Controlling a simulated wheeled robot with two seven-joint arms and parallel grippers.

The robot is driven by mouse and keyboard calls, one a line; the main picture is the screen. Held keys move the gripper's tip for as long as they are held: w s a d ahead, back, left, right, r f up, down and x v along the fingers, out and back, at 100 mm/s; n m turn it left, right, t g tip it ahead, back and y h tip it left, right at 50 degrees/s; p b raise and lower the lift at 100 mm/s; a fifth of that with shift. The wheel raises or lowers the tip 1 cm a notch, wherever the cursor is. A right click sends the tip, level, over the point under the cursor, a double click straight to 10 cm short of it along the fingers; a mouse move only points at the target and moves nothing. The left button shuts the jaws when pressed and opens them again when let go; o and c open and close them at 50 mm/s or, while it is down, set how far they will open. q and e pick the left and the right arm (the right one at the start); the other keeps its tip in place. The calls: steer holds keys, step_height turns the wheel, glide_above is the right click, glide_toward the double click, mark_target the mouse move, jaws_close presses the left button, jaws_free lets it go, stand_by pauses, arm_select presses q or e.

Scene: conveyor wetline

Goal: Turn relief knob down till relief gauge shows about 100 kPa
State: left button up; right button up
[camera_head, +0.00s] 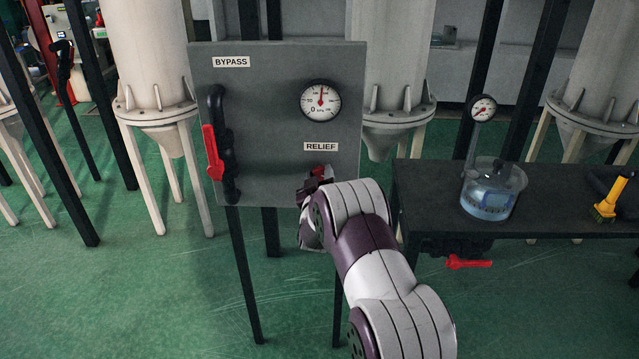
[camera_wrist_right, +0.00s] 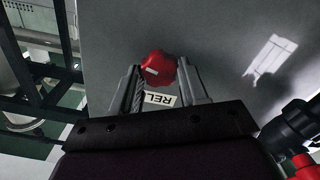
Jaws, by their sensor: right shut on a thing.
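The red relief knob (camera_head: 318,171) sits on the grey panel (camera_head: 275,75) under the RELIEF label (camera_head: 321,146). My right gripper (camera_head: 314,183) is at the knob, and my arm hides part of it. In the right wrist view the knob (camera_wrist_right: 155,66) is between the two fingertips of my right gripper (camera_wrist_right: 158,75), which is shut on it. The relief gauge (camera_head: 320,100) is above the label; its red needle points almost straight up, and its small numbers are hard to read. My left gripper is not in view.
The BYPASS valve with a red handle (camera_head: 213,153) is on the panel's left side. A dark bench (camera_head: 440,200) on the right carries a clear vessel with blue liquid (camera_head: 490,195) and a yellow-handled tool (camera_head: 607,205). Pale tanks stand behind.

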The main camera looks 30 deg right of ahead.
steer(key=m+b, duration=0.1)
steer(key=m, duration=0.1)
steer(key=m+b, duration=0.1)
steer(key=shift+f+m+b, duration=0.3)
steer(key=shift+m+b, duration=0.05)
steer(key=shift+m, duration=0.05)
steer(key=m+b, duration=0.3)
steer(key=shift+d+m, duration=0.1)
steer(key=shift+m, duration=0.2)
steer(key=m+b, duration=0.9)
steer(key=shift+s+f, duration=0.1)
steer(key=shift+f, duration=0.15)
steer(key=m+b, duration=0.8)
steer(key=b, duration=0.1)
steer(key=m+b, duration=0.2)
steer(key=m, duration=0.1)
steer(key=m+b, duration=0.3)
steer(key=shift+m, duration=0.3)
steer(key=m+b, duration=0.1)
steer(key=m, duration=0.2)
steer(key=shift+b, duration=0.35)
steer(key=shift+r+m+b, duration=0.15)
steer(key=shift+m+b, duration=0.45)
steer(key=shift+m, duration=0.9)
